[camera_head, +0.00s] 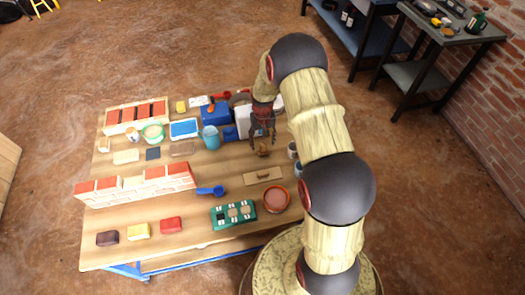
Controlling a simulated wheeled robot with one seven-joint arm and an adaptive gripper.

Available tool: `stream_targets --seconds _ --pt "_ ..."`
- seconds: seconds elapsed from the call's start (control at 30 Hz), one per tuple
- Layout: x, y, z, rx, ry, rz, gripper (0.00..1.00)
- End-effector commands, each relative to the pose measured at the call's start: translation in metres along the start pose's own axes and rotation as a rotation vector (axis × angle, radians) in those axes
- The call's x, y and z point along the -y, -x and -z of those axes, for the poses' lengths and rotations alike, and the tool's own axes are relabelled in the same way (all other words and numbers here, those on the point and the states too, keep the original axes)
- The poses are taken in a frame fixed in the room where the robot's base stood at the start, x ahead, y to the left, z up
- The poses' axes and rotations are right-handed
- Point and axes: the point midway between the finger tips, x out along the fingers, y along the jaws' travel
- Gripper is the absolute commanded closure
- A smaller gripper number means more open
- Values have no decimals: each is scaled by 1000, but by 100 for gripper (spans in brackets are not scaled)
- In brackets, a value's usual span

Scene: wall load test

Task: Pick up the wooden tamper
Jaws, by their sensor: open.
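A small brown wooden object (263,151), which looks like the wooden tamper, stands on the wooden table (205,225) near its right side. My gripper (262,143) is open, points down and is just above and behind this object in the picture. I cannot tell whether the fingers touch it. Nothing shows between the fingers. My arm covers part of the table's right side.
A flat board with a handle (263,176) and a reddish round dish (277,199) lie in front. Cups (293,150) stand to the right, close to my arm. A low brick wall (140,184) crosses the table's left half.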

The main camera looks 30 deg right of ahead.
Motion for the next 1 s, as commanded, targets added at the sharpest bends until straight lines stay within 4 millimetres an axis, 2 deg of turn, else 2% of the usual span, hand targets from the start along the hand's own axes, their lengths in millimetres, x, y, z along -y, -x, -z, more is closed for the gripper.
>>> stream_targets --seconds 0.1,0.3,0.53,1.0 --pt "0 -22 -2 4 0 0 44" --pt "0 -44 -2 2 0 0 44" --pt "0 -43 -1 1 0 0 44" --pt "0 -43 -2 2 0 0 71"
